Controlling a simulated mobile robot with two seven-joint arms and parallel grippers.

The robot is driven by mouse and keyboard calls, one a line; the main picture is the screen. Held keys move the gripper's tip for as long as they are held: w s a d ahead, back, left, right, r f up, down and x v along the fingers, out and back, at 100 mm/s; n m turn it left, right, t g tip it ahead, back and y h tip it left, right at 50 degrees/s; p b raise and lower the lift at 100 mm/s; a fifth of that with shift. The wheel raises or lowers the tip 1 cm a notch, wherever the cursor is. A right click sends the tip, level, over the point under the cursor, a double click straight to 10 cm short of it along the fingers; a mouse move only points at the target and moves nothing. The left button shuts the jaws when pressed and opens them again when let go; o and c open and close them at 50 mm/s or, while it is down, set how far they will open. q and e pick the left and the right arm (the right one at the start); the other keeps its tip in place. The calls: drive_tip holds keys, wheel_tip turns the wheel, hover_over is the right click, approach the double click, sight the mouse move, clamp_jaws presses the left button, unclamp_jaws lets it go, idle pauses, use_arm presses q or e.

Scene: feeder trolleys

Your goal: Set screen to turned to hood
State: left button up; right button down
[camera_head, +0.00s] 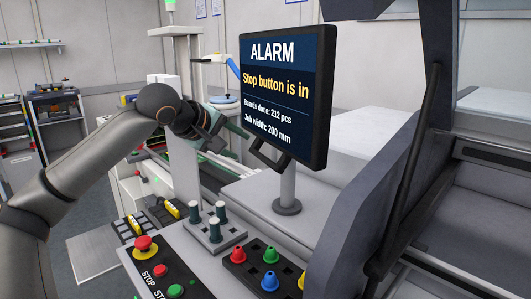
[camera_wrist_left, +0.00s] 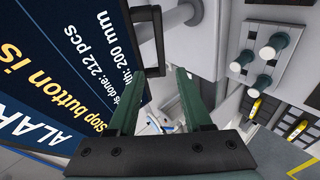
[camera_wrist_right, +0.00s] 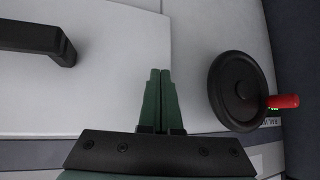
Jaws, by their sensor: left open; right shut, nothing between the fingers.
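The screen (camera_head: 285,95) stands on a grey post at the machine's edge, its face turned to the left front and reading ALARM, "Stop button is in". A black handle (camera_head: 268,158) sticks out below it. My left gripper (camera_head: 238,140) is open beside the screen's lower left edge. In the left wrist view the screen (camera_wrist_left: 60,80) fills the left side, and the dark handle (camera_wrist_left: 148,38) shows by the open fingertips (camera_wrist_left: 160,72); I cannot tell whether they touch. The hood (camera_head: 455,120) appears at the right. My right gripper (camera_wrist_right: 160,75) is shut and empty.
A panel with a red stop button (camera_head: 143,243), grey-green knobs (camera_head: 215,230) and coloured pegs (camera_head: 269,281) lies below the screen. The right wrist view shows a black handwheel (camera_wrist_right: 238,92) with a red grip and a black handle (camera_wrist_right: 40,38) over a pale surface.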

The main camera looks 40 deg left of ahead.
use_arm(q)
drive_tip(key=p, duration=0.6)
approach(261, 157)
drive_tip(key=x, duration=0.3)
drive_tip(key=p+x, duration=0.1)
drive_tip(key=x, duration=0.3)
drive_tip(key=shift+w, duration=0.15)
drive_tip(key=shift+x, duration=0.9)
drive_tip(key=shift+d+f, duration=0.1)
clamp_jaws()
